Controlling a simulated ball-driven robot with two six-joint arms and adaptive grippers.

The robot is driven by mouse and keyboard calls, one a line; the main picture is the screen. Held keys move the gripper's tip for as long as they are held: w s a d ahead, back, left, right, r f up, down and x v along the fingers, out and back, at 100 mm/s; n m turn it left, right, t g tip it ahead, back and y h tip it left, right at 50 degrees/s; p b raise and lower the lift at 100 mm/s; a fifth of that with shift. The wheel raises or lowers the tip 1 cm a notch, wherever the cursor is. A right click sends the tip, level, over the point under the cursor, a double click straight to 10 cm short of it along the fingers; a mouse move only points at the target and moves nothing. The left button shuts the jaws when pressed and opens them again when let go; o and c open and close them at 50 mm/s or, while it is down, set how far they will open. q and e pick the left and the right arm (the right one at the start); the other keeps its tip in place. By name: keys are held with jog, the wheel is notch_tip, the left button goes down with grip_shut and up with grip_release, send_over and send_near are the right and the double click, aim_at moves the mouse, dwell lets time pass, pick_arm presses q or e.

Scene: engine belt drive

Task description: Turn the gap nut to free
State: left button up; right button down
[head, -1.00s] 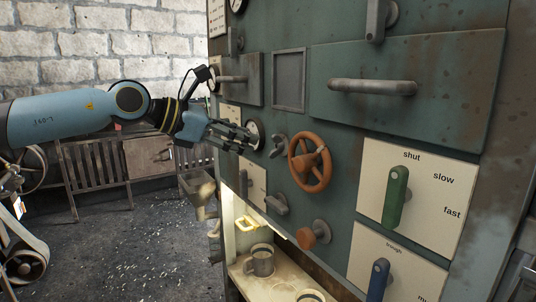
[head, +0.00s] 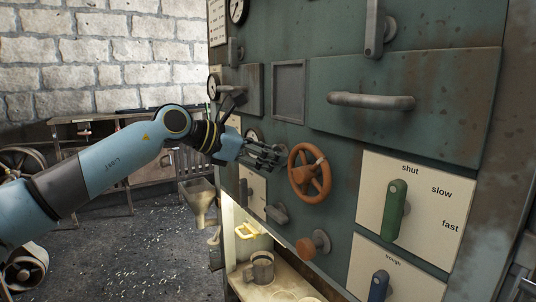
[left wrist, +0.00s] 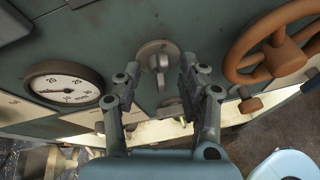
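The gap nut (left wrist: 157,62) appears to be the grey winged knob on a round boss on the green panel, between the dial gauge and the orange handwheel. In the left wrist view it sits between and just beyond the fingertips of my left gripper (left wrist: 158,75). The fingers are apart, with no visible contact on the nut. In the head view my left gripper (head: 277,156) reaches the panel just left of the handwheel and hides most of the nut. Any marks at the nut are not readable. My right gripper is not in view.
The orange handwheel (head: 310,173) is close right of the gripper. The dial gauge (left wrist: 62,86) is at its left. A grey lever (head: 277,213) and an orange knob (head: 306,247) sit below. A green lever (head: 395,211) is farther right. Mugs stand on a lit shelf below.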

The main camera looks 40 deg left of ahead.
pick_arm(q)
grip_shut()
jog(key=shift+a+n+h+b, duration=0.1)
jog(key=shift+n+h+b, duration=0.6)
jog(key=shift+n+b, duration=0.25)
jog(key=shift+o, duration=0.6)
grip_release()
jog(key=v, duration=0.7)
jog(key=shift+r, duration=0.15)
